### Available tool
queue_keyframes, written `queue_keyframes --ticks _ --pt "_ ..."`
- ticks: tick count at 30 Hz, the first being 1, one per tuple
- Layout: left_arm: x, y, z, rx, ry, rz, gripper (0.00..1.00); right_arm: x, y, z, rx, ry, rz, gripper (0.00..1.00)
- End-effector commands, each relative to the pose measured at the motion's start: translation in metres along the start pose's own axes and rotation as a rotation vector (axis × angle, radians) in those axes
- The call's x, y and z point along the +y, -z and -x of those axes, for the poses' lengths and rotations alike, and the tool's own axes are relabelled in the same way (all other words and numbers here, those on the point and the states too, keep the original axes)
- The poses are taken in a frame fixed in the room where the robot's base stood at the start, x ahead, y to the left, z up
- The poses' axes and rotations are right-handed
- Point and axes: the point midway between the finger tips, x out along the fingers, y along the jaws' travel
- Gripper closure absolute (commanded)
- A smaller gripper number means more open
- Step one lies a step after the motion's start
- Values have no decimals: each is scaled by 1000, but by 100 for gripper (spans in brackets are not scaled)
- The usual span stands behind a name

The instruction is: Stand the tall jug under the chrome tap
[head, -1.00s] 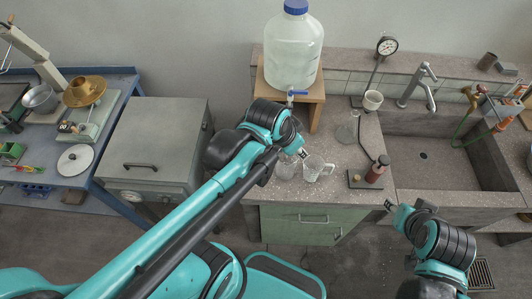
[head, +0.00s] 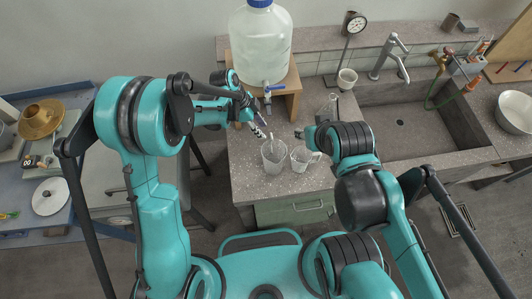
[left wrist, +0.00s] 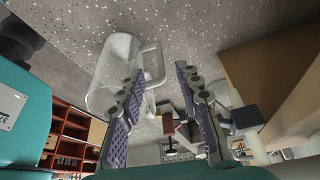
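Two clear jugs stand side by side at the bench's front edge. The left one (head: 273,158) looks taller; the right one (head: 302,161) has its handle on the right. My left gripper (head: 262,133) is just behind the left jug, pointing down toward it. In the left wrist view a clear jug (left wrist: 110,75) with a loop handle is close; my left gripper (left wrist: 158,72) has its fingers apart near that handle, not closed on it. My right gripper (head: 299,134) is behind the right jug, its opening too small to tell. The chrome tap (head: 389,52) arches over the sink.
The sink basin (head: 400,122) is empty at the right. A large water bottle (head: 260,45) with a blue tap stands on a wooden stand (head: 290,85).

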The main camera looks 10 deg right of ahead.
Motion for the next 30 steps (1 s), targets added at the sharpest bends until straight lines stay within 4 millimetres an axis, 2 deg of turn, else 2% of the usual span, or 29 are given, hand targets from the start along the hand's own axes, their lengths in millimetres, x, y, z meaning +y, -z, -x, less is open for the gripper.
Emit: queue_keyframes --ticks 10,17,24,25,28,29,30 --pt "0 0 -37 -1 -1 -1 66 0 -5 -6 0 0 0 60" --pt "-1 1 -71 -1 0 0 66 0 -9 -12 0 0 0 60" --pt "-1 2 -74 -1 1 2 66 0 -8 -12 0 0 0 60" --pt "-1 2 -74 -1 1 2 68 0 -8 -12 0 0 0 60" --pt "-1 2 -74 -1 1 2 95 0 -8 -12 0 0 0 60" --pt "-1 1 -74 -1 1 2 100 0 -8 -12 0 0 0 60" --pt "-1 1 -74 -1 1 2 100 0 -8 -12 0 0 0 60"
